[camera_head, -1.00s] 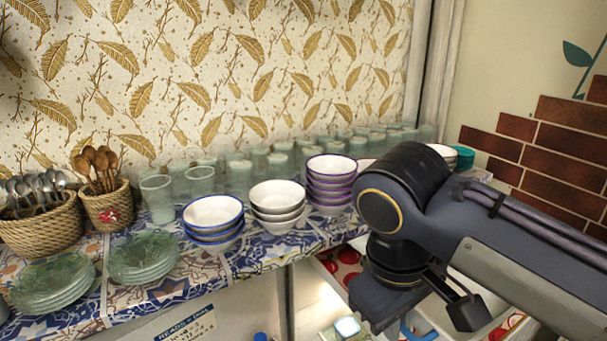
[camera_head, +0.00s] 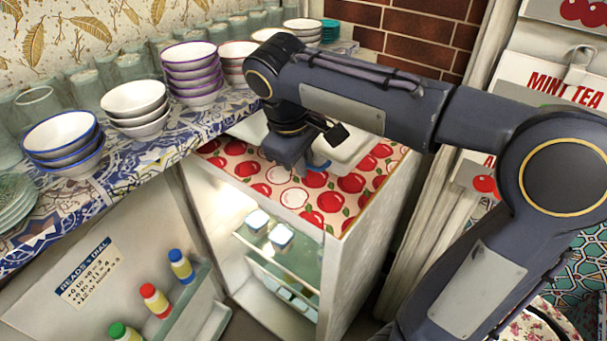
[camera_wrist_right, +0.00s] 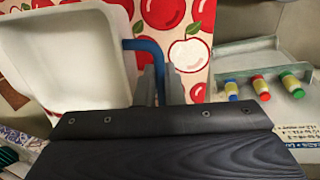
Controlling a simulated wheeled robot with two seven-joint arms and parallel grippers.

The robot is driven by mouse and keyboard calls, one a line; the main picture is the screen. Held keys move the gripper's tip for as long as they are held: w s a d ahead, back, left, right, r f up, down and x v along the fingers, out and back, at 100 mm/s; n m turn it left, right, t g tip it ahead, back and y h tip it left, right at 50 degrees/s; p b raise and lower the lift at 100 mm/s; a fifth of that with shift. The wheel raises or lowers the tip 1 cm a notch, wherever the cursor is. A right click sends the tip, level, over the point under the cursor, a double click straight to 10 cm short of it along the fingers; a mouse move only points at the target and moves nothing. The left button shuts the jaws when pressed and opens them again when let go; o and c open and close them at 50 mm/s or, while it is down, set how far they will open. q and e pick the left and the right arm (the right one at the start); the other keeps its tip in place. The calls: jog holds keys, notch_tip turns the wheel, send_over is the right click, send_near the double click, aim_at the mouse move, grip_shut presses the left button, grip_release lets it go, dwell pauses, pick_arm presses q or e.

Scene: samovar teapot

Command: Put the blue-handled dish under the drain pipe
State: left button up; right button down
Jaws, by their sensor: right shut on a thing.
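A white rectangular dish (camera_head: 352,143) shows partly behind my right gripper (camera_head: 296,165) in the head view, over the red apple-patterned top. Its blue handle (camera_head: 319,163) peeks out beside the gripper. In the right wrist view the white dish (camera_wrist_right: 70,60) fills the left side, and its blue handle (camera_wrist_right: 152,50) runs between the fingers of my right gripper (camera_wrist_right: 161,84), which is shut on it. I cannot tell whether the dish rests on the top or is just above it. No drain pipe shows. My left gripper is not in view.
The apple-patterned top (camera_head: 241,175) covers an open white cabinet (camera_head: 352,250). A tiled shelf (camera_head: 130,160) beside it holds stacked bowls (camera_head: 192,75) and glasses. Bottles with coloured caps (camera_head: 157,300) stand below. A brick wall (camera_head: 425,30) rises behind.

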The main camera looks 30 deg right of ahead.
aim_at(307, 186)
jog(key=x, duration=0.2)
jog(key=w+x, duration=0.1)
jog(key=x, duration=0.1)
jog(key=shift+f, duration=0.55)
jog(key=c, duration=1.9)
grip_release()
jog(key=shift+o, duration=0.4)
